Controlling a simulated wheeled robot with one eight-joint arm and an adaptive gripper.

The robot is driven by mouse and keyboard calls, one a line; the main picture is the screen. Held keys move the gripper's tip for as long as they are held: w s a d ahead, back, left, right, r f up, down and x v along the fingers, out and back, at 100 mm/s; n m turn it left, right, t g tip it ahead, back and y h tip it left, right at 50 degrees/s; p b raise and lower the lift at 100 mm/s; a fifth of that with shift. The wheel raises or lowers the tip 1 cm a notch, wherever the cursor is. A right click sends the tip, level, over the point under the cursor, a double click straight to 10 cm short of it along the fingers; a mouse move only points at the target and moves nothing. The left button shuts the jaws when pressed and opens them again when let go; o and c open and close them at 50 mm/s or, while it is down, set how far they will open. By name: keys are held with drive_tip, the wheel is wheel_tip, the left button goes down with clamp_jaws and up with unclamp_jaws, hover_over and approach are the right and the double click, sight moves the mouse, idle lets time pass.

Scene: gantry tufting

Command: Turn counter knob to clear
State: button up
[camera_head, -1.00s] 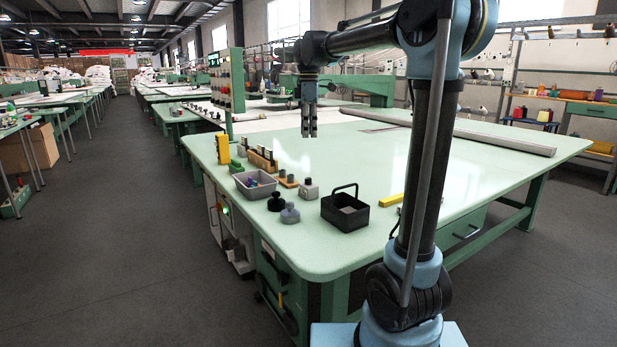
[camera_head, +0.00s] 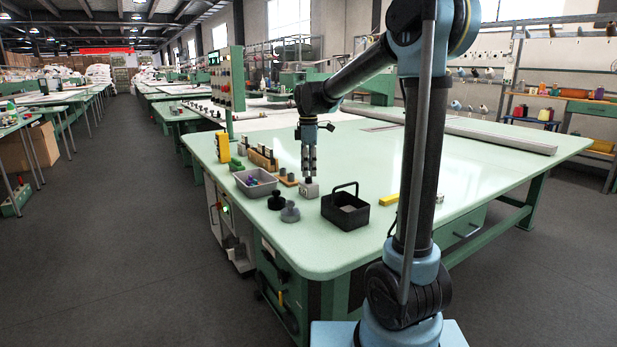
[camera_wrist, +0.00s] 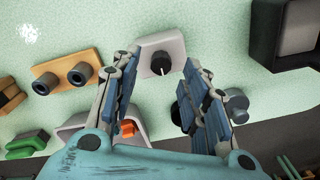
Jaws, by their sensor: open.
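The counter is a small light-grey box (camera_head: 309,190) on the pale green table, with a black round knob (camera_wrist: 160,63) on top. The knob carries a white pointer line; in the wrist view the line runs toward the lower right. My gripper (camera_head: 309,174) is open and points down just above the box. In the wrist view its two fingers stand on either side of the knob, apart from each other. I cannot tell whether either finger touches the knob. In the head view the fingertips partly hide the knob.
A black handled tray (camera_head: 345,210) stands to the right. A grey bin (camera_head: 255,189), two dark weights (camera_head: 276,201) (camera_head: 290,213) and a wooden block with pegs (camera_head: 288,181) stand to the left. A yellow block (camera_head: 389,199) lies farther right.

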sight(309, 180)
drive_tip(key=shift+f, duration=1.5)
clamp_jaws()
